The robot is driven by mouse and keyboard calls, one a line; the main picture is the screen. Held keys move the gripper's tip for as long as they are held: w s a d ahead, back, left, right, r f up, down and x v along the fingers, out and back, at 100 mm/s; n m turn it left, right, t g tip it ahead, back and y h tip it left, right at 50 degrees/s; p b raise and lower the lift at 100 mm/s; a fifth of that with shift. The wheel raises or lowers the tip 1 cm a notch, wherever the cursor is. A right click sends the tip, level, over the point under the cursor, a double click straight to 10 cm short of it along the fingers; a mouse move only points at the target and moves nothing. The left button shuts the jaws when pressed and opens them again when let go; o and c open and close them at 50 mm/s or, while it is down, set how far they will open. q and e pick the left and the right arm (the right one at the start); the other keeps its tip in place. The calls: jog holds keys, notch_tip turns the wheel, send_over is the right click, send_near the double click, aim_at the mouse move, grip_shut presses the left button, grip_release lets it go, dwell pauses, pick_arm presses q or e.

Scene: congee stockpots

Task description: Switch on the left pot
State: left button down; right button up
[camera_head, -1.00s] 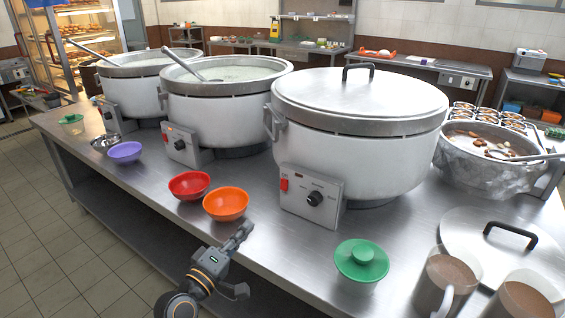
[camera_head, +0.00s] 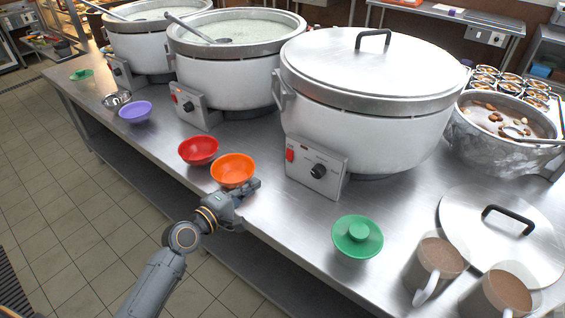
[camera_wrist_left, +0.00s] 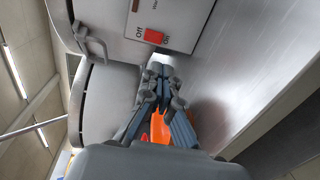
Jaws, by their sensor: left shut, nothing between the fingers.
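Three big white pots stand in a row on the steel counter: the far-left open pot (camera_head: 150,42), the middle open pot (camera_head: 228,65) and the nearest pot with a steel lid (camera_head: 370,125). Each has a control box at its front. The nearest pot's box has a red switch (camera_head: 289,154) and a black knob (camera_head: 318,171); in the wrist view its red switch (camera_wrist_left: 153,37) sits between "Off" lettering. My left gripper (camera_head: 254,186) is shut and empty, at the counter's front edge, in front of and left of that box, apart from it. My right gripper is out of view.
An orange bowl (camera_head: 233,168) is right beside my left gripper, with a red bowl (camera_head: 198,150) and a purple bowl (camera_head: 135,112) farther left.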

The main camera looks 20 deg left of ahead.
aim_at(289, 159)
pick_arm(q)
jog(key=x, duration=1.3)
jog(key=shift+w+d, duration=0.1)
jog(key=shift+w, duration=0.1)
jog(key=shift+f, duration=0.1)
jog(key=b, duration=0.2)
jog(key=shift+w+f+b, duration=0.15)
jog(key=shift+f+b, duration=0.1)
jog(key=shift+b, duration=0.1)
jog(key=shift+r+p, duration=0.3)
jog(key=shift+p, duration=0.2)
